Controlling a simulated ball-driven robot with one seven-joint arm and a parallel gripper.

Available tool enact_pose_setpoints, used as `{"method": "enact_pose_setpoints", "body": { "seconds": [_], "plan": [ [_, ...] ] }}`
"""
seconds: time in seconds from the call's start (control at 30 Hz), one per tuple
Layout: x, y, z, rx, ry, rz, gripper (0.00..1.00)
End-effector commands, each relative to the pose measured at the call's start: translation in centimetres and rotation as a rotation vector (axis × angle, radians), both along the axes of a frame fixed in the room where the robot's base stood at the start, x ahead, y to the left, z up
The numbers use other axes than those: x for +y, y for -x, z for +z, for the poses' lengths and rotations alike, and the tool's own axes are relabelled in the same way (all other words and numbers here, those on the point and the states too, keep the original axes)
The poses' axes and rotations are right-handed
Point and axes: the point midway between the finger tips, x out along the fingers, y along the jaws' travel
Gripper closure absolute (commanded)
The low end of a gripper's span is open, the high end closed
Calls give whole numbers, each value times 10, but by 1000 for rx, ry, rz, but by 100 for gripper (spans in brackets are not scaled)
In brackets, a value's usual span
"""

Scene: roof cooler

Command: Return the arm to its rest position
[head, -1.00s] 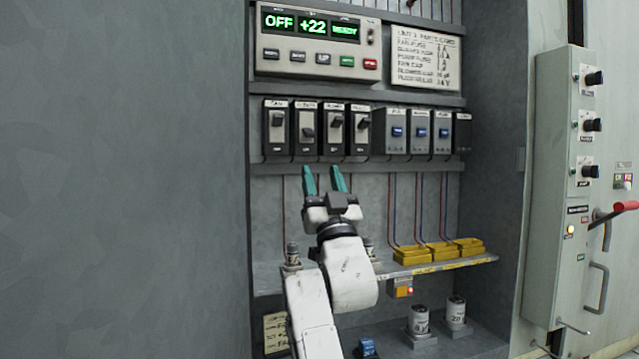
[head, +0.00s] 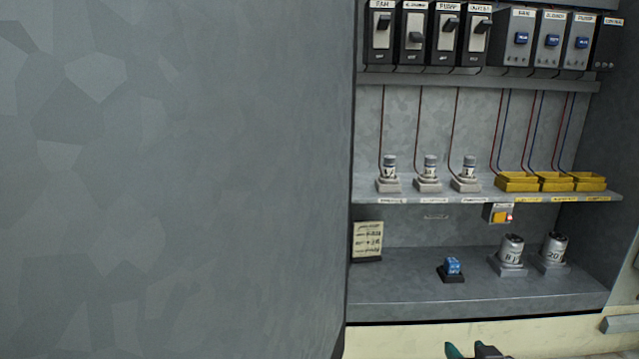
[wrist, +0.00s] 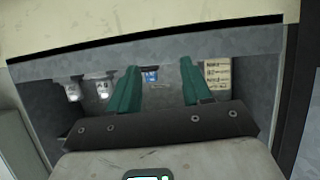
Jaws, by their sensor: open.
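My gripper (head: 474,352) shows only as a teal fingertip and a dark part at the bottom edge of the head view, in front of and below the cabinet's bottom shelf (head: 400,290). The rest of my arm is out of that view. In the wrist view my gripper (wrist: 160,82) has its two teal fingers spread apart with nothing between them. Beyond them lie a small blue component (wrist: 150,77) and a paper note (wrist: 216,76) inside the cabinet. The fingers look apart from everything.
A large grey panel (head: 180,180) fills the left. A middle shelf (head: 470,195) carries several fuse-like parts and yellow trays (head: 517,182). Breaker switches (head: 415,35) sit above. Two metal cans (head: 512,250) and the blue component (head: 452,266) stand on the bottom shelf.

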Motion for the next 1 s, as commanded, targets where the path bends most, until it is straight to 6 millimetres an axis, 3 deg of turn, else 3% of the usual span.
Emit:
{"method": "enact_pose_setpoints", "body": {
  "seconds": [0.03, 0.2, 0.5, 0.6, 0.8, 1.0],
  "plan": [
    [-2, 29, -24, 84, -3, 0, 51],
    [-1, 123, -82, 355, -26, 11, 51],
    [8, 270, -132, 739, -67, 36, 51],
    [2, 303, -157, 864, -67, 17, 51],
    [-4, 353, -182, 1028, -72, -4, 51],
    [-5, 362, -186, 1061, -73, -9, 51]
  ]
}}
